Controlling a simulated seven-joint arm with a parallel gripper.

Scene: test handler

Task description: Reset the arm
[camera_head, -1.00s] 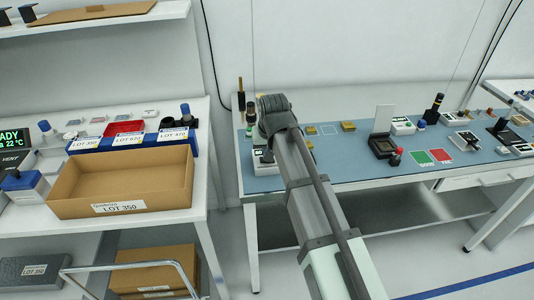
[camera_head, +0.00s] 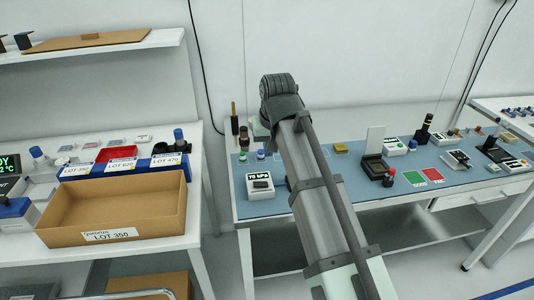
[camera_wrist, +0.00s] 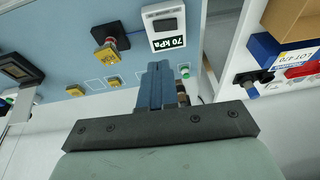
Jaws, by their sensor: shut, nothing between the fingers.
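My gripper (camera_wrist: 157,85) shows in the wrist view with its two blue-grey fingers together and nothing between them. It hangs over the blue bench top, near the white gauge box (camera_wrist: 172,28) that reads 70 kPa. In the head view my gripper is hidden behind my own arm, which reaches from the lower right up to the bench. The gauge box (camera_head: 260,184) stands just left of my arm there.
The blue bench (camera_head: 350,178) carries a black socket (camera_head: 376,167), green and red pads (camera_head: 424,177) and gold squares (camera_wrist: 112,82). A red button (camera_wrist: 107,38) stands near the gauge box.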

